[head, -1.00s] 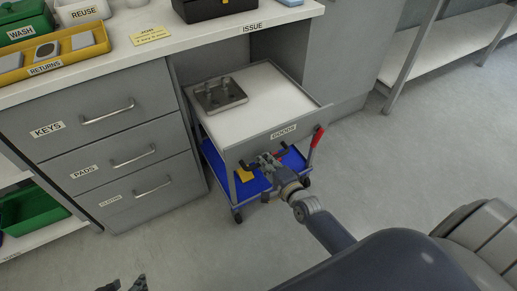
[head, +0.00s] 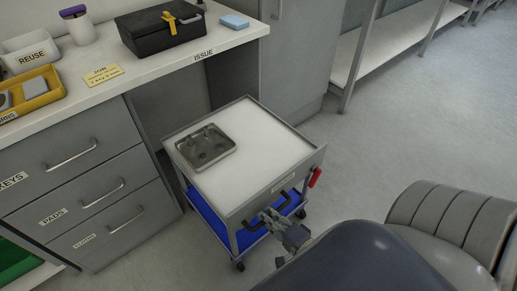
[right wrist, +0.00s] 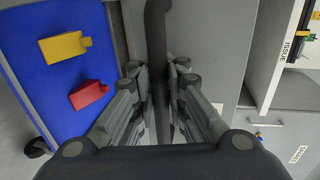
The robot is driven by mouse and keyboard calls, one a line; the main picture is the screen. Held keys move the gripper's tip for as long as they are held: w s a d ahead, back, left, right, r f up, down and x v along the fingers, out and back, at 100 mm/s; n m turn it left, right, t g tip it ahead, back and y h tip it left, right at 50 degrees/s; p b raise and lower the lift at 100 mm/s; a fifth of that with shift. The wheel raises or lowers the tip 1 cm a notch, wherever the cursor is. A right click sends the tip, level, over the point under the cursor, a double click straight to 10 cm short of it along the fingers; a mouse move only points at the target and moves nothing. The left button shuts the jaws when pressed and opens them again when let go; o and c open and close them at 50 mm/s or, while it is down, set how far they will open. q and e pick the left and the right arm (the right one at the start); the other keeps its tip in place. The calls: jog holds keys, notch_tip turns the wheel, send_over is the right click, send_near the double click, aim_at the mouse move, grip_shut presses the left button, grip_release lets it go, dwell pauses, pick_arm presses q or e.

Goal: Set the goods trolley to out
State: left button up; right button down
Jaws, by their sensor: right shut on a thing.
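The goods trolley (head: 265,151) has a pale top, a grey front panel and a blue lower shelf (head: 208,213). In the head view it stands mostly out in front of the bay under the counter. My right gripper (head: 268,220) is shut on the black trolley handle (head: 294,199) at the front panel. In the right wrist view the handle (right wrist: 158,32) runs between the two fingers. My left gripper is out of view.
A metal tray (head: 226,147) lies on the trolley top. A yellow piece (right wrist: 62,47) and a red piece (right wrist: 89,95) lie on the lower shelf. Drawers (head: 108,183) stand close at left.

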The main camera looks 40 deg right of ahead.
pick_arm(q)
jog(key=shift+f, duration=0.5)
pick_arm(e)
jog(key=shift+s+r, duration=0.1)
jog(key=shift+s, duration=0.5)
jog(key=c, duration=1.6)
grip_release()
jog(key=v, duration=1.2)
